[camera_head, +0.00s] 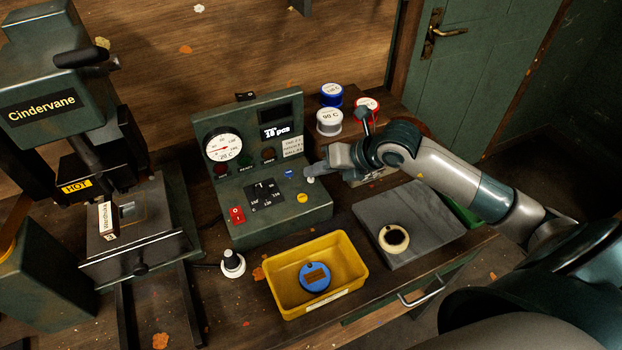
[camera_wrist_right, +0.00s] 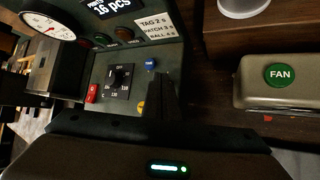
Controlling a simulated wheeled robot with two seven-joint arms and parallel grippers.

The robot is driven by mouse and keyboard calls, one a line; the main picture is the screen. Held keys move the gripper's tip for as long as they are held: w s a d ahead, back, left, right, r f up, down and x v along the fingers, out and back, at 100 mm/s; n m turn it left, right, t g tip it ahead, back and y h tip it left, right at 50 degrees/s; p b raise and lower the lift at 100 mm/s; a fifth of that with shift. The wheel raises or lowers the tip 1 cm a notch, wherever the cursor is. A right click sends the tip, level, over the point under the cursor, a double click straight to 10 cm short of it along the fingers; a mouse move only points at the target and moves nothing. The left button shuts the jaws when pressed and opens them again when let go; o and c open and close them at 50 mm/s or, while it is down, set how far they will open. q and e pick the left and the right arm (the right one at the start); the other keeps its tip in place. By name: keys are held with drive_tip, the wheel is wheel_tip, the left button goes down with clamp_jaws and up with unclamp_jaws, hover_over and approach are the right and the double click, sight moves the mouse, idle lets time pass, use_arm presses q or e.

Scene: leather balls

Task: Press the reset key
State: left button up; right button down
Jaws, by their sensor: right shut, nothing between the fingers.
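The green control box (camera_head: 272,219) stands on the bench, with a dial, lamps and a sloped key panel. On the panel are a blue key (camera_head: 289,173), a yellow key (camera_head: 302,198), a white key (camera_head: 310,180) and a red switch (camera_head: 237,215). I cannot read which key is marked reset. My right gripper (camera_head: 308,171) is shut and empty, its tips over the panel's right edge, close by the white key; contact cannot be told. In the right wrist view the shut fingers (camera_wrist_right: 163,90) lie right of the blue key (camera_wrist_right: 150,64) and hide the white key. My left gripper is out of view.
A yellow tray (camera_head: 345,302) holding a blue disc stands in front of the box, beside a grey slab (camera_head: 450,222). Tins (camera_head: 329,121) stand behind. A FAN box (camera_wrist_right: 280,90) is right.

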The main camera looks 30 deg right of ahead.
drive_tip(key=shift+f+b, duration=0.4)
idle(0.8)
drive_tip(key=shift+r, duration=0.1)
drive_tip(key=shift+r+p, duration=0.5)
drive_tip(key=shift+r, duration=0.25)
drive_tip(key=shift+r, duration=0.1)
wheel_tip(320, 180, up, 5)
drive_tip(key=p, duration=0.3)
idle(0.5)
idle(0.9)
